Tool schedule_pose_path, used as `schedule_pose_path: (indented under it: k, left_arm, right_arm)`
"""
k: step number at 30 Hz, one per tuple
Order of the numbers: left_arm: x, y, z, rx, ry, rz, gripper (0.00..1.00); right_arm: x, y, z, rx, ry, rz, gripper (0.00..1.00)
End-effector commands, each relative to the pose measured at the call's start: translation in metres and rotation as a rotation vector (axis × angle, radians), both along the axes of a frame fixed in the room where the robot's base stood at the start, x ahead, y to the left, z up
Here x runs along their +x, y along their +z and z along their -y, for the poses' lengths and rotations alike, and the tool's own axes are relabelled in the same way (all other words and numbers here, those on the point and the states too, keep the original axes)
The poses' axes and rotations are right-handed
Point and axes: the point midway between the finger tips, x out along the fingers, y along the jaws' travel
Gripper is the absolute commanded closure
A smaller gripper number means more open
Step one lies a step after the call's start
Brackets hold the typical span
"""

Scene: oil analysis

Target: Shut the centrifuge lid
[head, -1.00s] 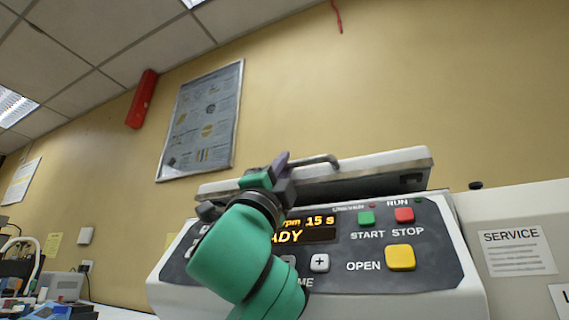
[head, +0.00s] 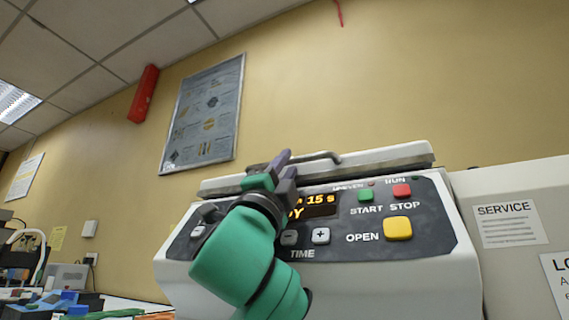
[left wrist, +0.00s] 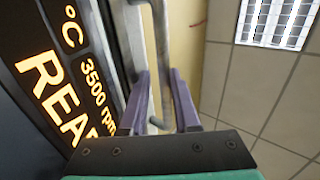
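The white centrifuge (head: 350,280) stands ahead with a dark control panel. Its lid (head: 390,156) lies low and almost flat along the top of the body, with a thin dark line under its front edge; I cannot tell if it is latched. A grey bar handle (head: 318,158) runs along the lid; it also shows in the left wrist view (left wrist: 163,45). My left gripper (head: 286,164) is at the left part of the lid, in front of the handle. Its purple fingers (left wrist: 158,80) are apart, with the handle showing between and beyond them. My right gripper is out of view.
The panel has a yellow OPEN button (head: 398,229), a green START button (head: 366,195) and a red STOP button (head: 402,190). A white appliance (head: 510,255) with a SERVICE label stands close on the right. Coloured items (head: 70,303) lie at the lower left.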

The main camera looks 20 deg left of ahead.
Motion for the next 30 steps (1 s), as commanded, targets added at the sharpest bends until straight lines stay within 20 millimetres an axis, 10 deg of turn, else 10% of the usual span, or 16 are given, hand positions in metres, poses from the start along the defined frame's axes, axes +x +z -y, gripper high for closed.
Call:
schedule_pose_path:
  k: [11,30]
  left_arm:
    - [-0.006,-0.010,-0.001,-0.001,0.000,-0.001,0.71]
    - [-0.098,-0.108,0.000,0.000,-0.001,0.003,0.71]
  right_arm:
    - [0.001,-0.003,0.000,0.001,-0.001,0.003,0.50]
    - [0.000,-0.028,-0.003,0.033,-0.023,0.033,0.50]
